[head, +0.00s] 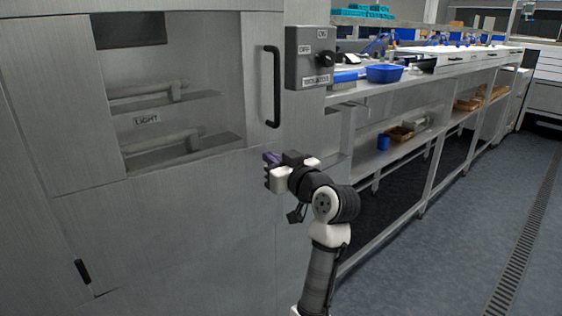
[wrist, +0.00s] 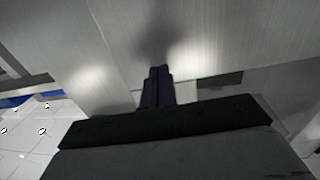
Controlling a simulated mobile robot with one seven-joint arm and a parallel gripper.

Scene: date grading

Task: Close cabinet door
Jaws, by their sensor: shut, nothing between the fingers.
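The grey metal cabinet door (head: 215,190) fills the left of the head view. It has a window onto shelves, a label reading LIGHT and a black vertical bar handle (head: 272,88) near its right edge. The door looks flush or nearly flush with the cabinet; a small gap cannot be ruled out. My gripper (head: 270,158) is below the handle, close in front of the door's right edge, and is shut and empty. In the wrist view its fingers (wrist: 157,88) point at a bare grey metal surface. Whether they touch it cannot be told.
A grey switch box (head: 310,57) with a black knob is mounted right of the handle. A long metal bench (head: 400,82) with a blue bin (head: 384,73) and lower shelves runs back on the right. The floor (head: 440,260) on the right is clear, with a drain grate (head: 525,230).

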